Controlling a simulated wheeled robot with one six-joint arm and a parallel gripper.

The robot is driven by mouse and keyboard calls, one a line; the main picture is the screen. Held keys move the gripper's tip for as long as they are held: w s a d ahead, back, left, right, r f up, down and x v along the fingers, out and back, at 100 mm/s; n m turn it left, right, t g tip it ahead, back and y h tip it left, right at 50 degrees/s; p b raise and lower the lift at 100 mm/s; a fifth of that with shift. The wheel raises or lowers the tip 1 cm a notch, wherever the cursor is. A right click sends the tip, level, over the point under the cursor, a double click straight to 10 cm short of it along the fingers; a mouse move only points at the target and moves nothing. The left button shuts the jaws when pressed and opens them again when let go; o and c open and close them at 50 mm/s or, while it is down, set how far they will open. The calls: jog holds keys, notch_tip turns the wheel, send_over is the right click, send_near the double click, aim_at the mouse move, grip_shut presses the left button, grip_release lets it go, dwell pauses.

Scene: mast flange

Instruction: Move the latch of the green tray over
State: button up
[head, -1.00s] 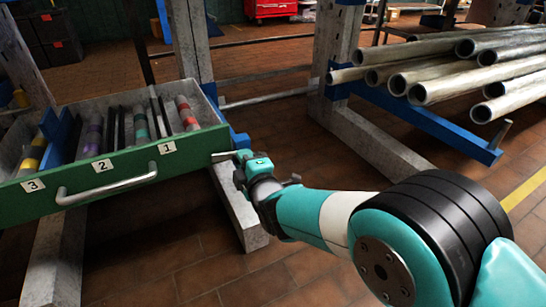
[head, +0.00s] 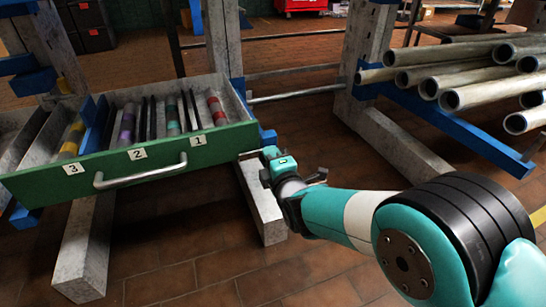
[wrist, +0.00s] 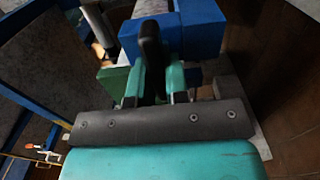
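The green tray (head: 128,178) is pulled out of the rack at left, with labels 1, 2 and 3 and a bar handle (head: 140,172) on its front. A small pale metal piece, which looks like the latch (head: 249,155), sticks out at the front's right end. My gripper (head: 268,155) is right at that end, beside the latch. In the wrist view my teal fingers (wrist: 153,82) stand on either side of a dark upright piece (wrist: 150,45). I cannot tell whether that piece is the latch or whether the fingers press on it.
Blue brackets (wrist: 195,35) are close ahead of my fingers. A concrete-grey rack foot (head: 262,205) stands on the floor below my gripper. Several long pipes (head: 460,70) jut out from a rack at right. The tiled floor (head: 190,260) in front is clear.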

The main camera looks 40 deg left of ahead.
jog(key=shift+o, duration=0.5)
jog(key=shift+s+a+r, duration=0.15)
jog(key=shift+s+a, duration=0.1)
jog(key=shift+a, duration=0.05)
jog(key=shift+o, duration=0.6)
jog(key=shift+s+d+p, duration=0.3)
jog(key=shift+d+p, duration=0.05)
jog(key=shift+p, duration=0.5)
jog(key=w+b+v, duration=0.1)
jog(key=b+v, duration=0.9)
jog(key=v, duration=0.7)
jog(key=shift+d, duration=0.2)
